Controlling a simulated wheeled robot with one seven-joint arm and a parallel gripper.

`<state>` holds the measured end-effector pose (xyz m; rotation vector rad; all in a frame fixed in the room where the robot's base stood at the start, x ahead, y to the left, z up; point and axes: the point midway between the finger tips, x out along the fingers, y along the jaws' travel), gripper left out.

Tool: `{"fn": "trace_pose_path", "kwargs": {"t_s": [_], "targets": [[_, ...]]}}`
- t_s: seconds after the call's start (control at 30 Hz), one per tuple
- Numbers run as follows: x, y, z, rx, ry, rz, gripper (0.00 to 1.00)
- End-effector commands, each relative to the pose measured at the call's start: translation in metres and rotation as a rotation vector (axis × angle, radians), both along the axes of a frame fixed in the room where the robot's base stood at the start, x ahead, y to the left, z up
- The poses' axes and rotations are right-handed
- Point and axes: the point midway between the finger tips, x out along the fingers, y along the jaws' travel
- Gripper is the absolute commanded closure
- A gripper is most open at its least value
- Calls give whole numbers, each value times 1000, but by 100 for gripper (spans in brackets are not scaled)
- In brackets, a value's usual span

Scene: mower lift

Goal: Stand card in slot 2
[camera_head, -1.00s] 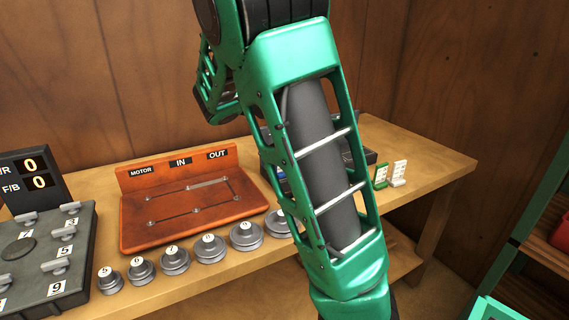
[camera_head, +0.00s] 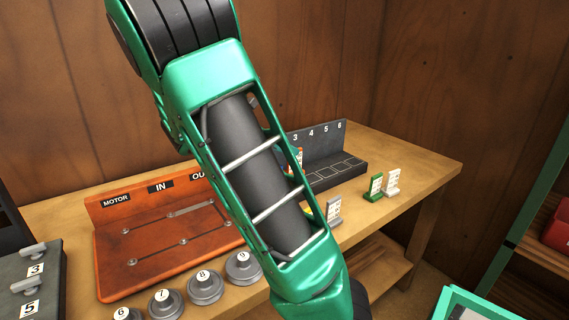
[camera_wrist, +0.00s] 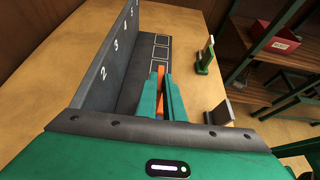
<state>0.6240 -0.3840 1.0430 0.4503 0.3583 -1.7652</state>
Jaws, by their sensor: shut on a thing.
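My gripper (camera_wrist: 163,98) is shut on an orange card (camera_wrist: 161,77), seen nearly edge-on between the green fingers in the wrist view. The dark numbered rack (camera_wrist: 92,83) stands to the left of the fingers, with 2 beside the gripper and 3, 4 and 5 beyond. The card is over the rack's base, near the 2 and 3 end. I cannot tell whether it touches the base. In the head view the rack (camera_head: 335,180) shows 3 to 6, and my arm hides its left end. A bit of the orange card (camera_head: 299,157) shows beside my arm.
A grey card (camera_head: 333,212), a green card (camera_head: 374,188) and a white card (camera_head: 392,182) stand on the table in front of the rack. An orange motor board (camera_head: 165,235) and several grey weights (camera_head: 205,287) lie to the left. Outlined squares beyond the gripper look empty.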

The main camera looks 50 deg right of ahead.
Motion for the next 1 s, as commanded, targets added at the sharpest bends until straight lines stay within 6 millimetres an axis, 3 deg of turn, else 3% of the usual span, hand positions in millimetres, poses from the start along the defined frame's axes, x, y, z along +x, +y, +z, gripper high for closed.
{"fn": "trace_pose_path", "kwargs": {"t_s": [0.3,0.7,0.73,0.8,1.0], "targets": [[-2,-1,-35,-2,1,-3,100],[-1,-1,-40,-1,0,-1,100],[-1,-1,-39,0,0,-1,85],[-1,-1,-39,0,0,-1,73],[-1,-1,-39,0,-1,0,73]]}}
